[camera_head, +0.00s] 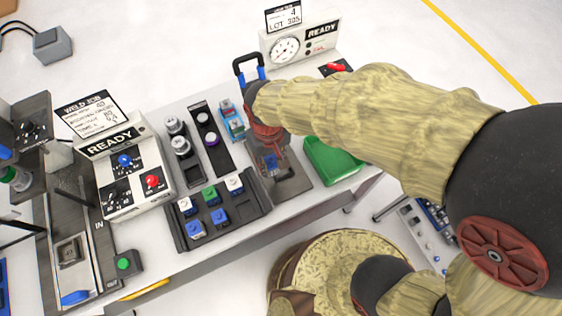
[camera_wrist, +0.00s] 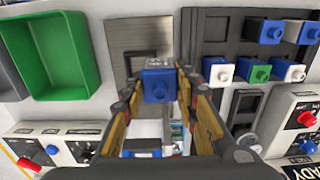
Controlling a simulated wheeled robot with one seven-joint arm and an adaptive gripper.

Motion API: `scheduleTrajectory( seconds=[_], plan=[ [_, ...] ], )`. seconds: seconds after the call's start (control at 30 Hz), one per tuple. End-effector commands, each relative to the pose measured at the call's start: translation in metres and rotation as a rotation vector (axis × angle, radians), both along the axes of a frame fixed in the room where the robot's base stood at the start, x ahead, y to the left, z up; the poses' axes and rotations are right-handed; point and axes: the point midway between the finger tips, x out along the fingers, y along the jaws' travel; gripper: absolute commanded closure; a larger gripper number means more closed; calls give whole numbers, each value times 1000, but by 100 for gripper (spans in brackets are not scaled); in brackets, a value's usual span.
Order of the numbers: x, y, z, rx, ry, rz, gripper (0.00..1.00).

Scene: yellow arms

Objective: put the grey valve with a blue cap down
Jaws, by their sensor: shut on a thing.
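My gripper (camera_wrist: 157,78) is shut on the grey valve with a blue cap (camera_wrist: 157,86), which sits between the yellow-padded fingers in the wrist view. In the head view my gripper (camera_head: 268,148) is over the bench, and the held valve's blue (camera_head: 271,160) shows low between the fingers. Behind the valve in the wrist view is a grey metal plate (camera_wrist: 120,38) with a dark recess, partly hidden. The plate also shows in the head view (camera_head: 292,184). I cannot tell whether the valve touches it.
A black rack (camera_head: 254,212) holds several valves with white, green and blue caps, left of the plate. A green bin (camera_head: 333,160) stands right of it. A READY station (camera_head: 110,145) is at left; a gauge box (camera_head: 312,45) stands at the back.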

Motion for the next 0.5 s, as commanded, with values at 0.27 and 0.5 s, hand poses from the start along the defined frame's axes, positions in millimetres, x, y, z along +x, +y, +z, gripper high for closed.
scheduleTrajectory(
  seconds=[0.27, 0.5],
  plan=[
    [30, -17, -44, -1, 1, -2, 97],
    [39, -21, -55, -1, 1, -1, 97]
  ],
)
